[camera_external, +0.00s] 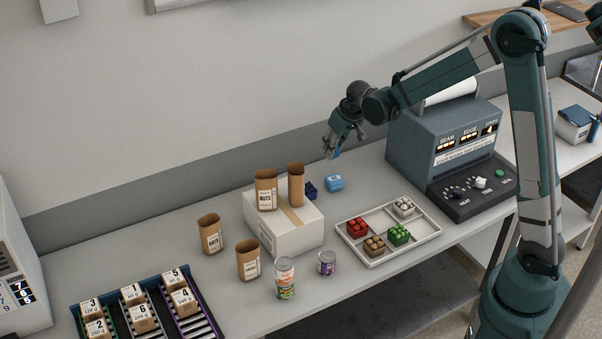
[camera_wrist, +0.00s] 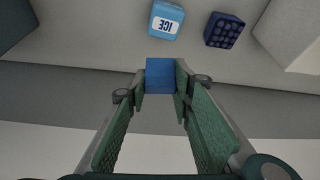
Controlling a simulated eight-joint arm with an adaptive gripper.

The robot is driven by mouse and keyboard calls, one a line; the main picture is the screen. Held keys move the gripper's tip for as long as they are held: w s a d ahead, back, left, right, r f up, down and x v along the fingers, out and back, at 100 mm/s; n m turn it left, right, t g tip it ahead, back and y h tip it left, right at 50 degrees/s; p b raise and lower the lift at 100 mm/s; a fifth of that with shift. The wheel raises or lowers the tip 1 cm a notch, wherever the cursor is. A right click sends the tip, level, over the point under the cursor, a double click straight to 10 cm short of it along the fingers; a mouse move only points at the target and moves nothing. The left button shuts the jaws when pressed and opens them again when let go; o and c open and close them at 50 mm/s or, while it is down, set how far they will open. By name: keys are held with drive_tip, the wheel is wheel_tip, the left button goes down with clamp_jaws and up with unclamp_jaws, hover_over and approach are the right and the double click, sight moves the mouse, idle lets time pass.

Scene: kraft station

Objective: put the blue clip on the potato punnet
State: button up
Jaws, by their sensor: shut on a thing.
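My gripper (camera_external: 338,147) is shut on a small blue block, the blue clip (camera_wrist: 160,75), in the wrist view. The clip also shows as a bit of blue at the fingertips in the external view (camera_external: 336,154). The gripper hangs above the back of the table, near the wall, with the clip clear of the surface. The potato punnet looks to be the brown-filled one (camera_external: 375,246) at the front left of the white divided tray (camera_external: 373,262). It lies well in front of and to the right of my gripper.
Red (camera_external: 357,228), green (camera_external: 399,234) and white (camera_external: 404,207) punnets share the tray. A light-blue ICE block (camera_external: 334,183) and a dark-blue punnet (camera_external: 311,190) sit below my gripper. A white box (camera_external: 285,232) bearing paper bags stands left; a grey machine (camera_external: 440,140) stands right.

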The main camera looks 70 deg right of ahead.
drive_tip(key=s+a+r+n+y, duration=0.1)
drive_tip(key=s+a+n, duration=0.3)
drive_tip(key=s+a, duration=0.3)
drive_tip(key=s+a+r+n+y+p, duration=0.1)
drive_tip(key=s+a+n, duration=0.3)
drive_tip(key=a, duration=1)
drive_tip(key=s+a+r+n+y, duration=0.1)
drive_tip(key=s+a+n, duration=0.3)
drive_tip(key=s+a, duration=0.6)
drive_tip(key=shift+s+a+t+y, duration=0.2)
drive_tip(key=shift+s+t+y, duration=0.1)
drive_tip(key=shift+y, duration=0.5)
drive_tip(key=shift+w, duration=0.1)
hover_over(370, 242)
drive_tip(key=s, duration=0.2)
drive_tip(key=shift+w+d+f, duration=0.15)
drive_tip(key=shift+d+f, duration=0.05)
drive_tip(key=shift+f, duration=1.35)
drive_tip(key=shift+w+d+f, duration=0.1)
drive_tip(key=shift+d+f, duration=0.05)
drive_tip(key=shift+f, duration=1.4)
drive_tip(key=shift+f+b, duration=0.55)
drive_tip(key=shift+f, duration=1.35)
drive_tip(key=shift+f, duration=0.15)
